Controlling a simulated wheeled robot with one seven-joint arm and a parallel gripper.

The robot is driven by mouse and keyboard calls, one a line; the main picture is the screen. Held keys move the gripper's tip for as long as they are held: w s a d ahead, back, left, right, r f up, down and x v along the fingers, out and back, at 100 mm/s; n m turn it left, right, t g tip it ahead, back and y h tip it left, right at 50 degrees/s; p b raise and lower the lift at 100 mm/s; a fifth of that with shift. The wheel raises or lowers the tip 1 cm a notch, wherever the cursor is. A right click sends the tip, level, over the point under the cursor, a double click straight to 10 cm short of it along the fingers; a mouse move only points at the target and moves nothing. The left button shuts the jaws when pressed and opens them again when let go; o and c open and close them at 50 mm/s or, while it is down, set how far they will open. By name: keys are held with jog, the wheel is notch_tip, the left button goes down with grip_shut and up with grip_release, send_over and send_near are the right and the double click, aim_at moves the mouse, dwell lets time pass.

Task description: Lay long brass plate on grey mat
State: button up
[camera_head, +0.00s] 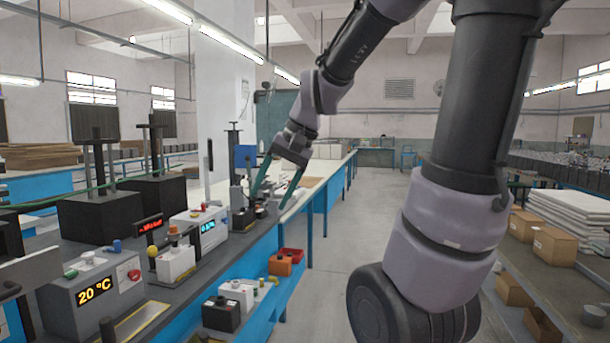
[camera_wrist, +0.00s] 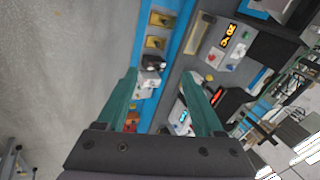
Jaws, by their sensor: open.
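The open fingers also show in the wrist view (camera_wrist: 160,75).
A grey box reading 20 °C (camera_head: 92,293) stands left of the plate. White devices (camera_head: 200,228), dark stands (camera_head: 100,210) and small parts crowd the bench. A lower blue shelf holds a black-and-white box (camera_head: 222,313) and an orange bin (camera_head: 281,265). The grey aisle floor (camera_head: 330,240) is clear.

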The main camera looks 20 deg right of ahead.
jog(key=s+d+r+n+t+h, duration=0.1)
jog(key=s+d+r+t+h, duration=0.1)
jog(key=s, duration=0.5)
notch_tip(320, 180, up, 2)
jog(key=shift+s+d+r+t, duration=0.2)
jog(key=shift+s+d+t, duration=0.2)
jog(key=shift+d+t, duration=0.55)
